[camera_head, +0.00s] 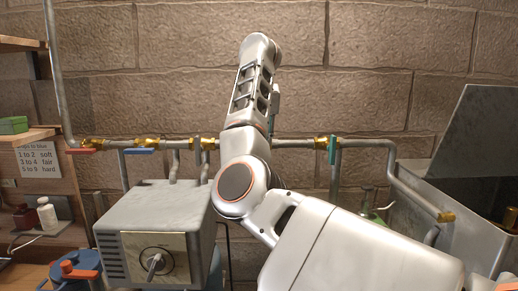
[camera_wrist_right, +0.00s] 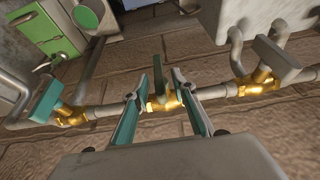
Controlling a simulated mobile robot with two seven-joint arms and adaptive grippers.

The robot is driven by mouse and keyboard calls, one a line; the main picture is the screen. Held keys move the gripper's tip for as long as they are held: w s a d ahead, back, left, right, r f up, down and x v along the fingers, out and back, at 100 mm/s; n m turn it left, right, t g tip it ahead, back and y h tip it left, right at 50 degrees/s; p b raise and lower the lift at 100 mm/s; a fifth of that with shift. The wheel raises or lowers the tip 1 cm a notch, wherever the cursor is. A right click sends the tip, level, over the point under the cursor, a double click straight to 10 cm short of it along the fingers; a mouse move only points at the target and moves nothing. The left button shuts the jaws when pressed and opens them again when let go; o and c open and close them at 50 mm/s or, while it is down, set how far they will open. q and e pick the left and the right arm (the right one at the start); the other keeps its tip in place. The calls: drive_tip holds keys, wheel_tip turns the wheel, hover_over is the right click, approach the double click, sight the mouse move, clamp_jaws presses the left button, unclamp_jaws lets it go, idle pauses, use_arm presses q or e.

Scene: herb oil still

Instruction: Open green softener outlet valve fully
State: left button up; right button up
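In the right wrist view, a brass valve with a dark green lever (camera_wrist_right: 158,75) sits on the wall pipe, and the lever stands across the pipe. My right gripper (camera_wrist_right: 159,84) is open, with one finger on each side of this lever. Small gaps seem to show between the fingers and the lever; contact is not clear. In the head view my right arm reaches to the wall and hides this valve and the gripper. My left gripper is not in view.
The pipe also carries a valve with a teal handle (camera_head: 332,149), a blue-handled valve (camera_head: 140,151) and a red-handled one (camera_head: 81,151). A grey box (camera_head: 155,220) stands below the pipe. An open metal tank (camera_head: 440,205) is at the right.

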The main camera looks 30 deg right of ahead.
drive_tip(key=shift+x, duration=1.05)
clamp_jaws()
drive_tip(key=shift+h, duration=0.3)
drive_tip(key=g+h, duration=0.1)
drive_tip(key=h, duration=0.1)
drive_tip(key=n+g+h, duration=0.1)
drive_tip(key=shift+w+a+h, duration=0.1)
drive_tip(key=shift+a+h, duration=0.1)
drive_tip(key=shift+h, duration=0.2)
drive_tip(key=n+g+h, duration=0.1)
drive_tip(key=h, duration=0.2)
drive_tip(key=n+g+h, duration=0.1)
drive_tip(key=g+h, duration=0.1)
drive_tip(key=h, duration=0.1)
drive_tip(key=g+h, duration=0.1)
drive_tip(key=h, duration=0.2)
drive_tip(key=shift+w+a+f+n, duration=0.1)
drive_tip(key=shift+a+f+n, duration=0.05)
drive_tip(key=shift+f+n, duration=0.25)
drive_tip(key=shift+f+n+g+h, duration=0.15)
drive_tip(key=shift+n+h, duration=0.1)
drive_tip(key=shift+h, duration=0.4)
drive_tip(key=shift+f+n+g+h, duration=0.15)
drive_tip(key=shift+n+h, duration=0.1)
drive_tip(key=shift+h, duration=0.4)
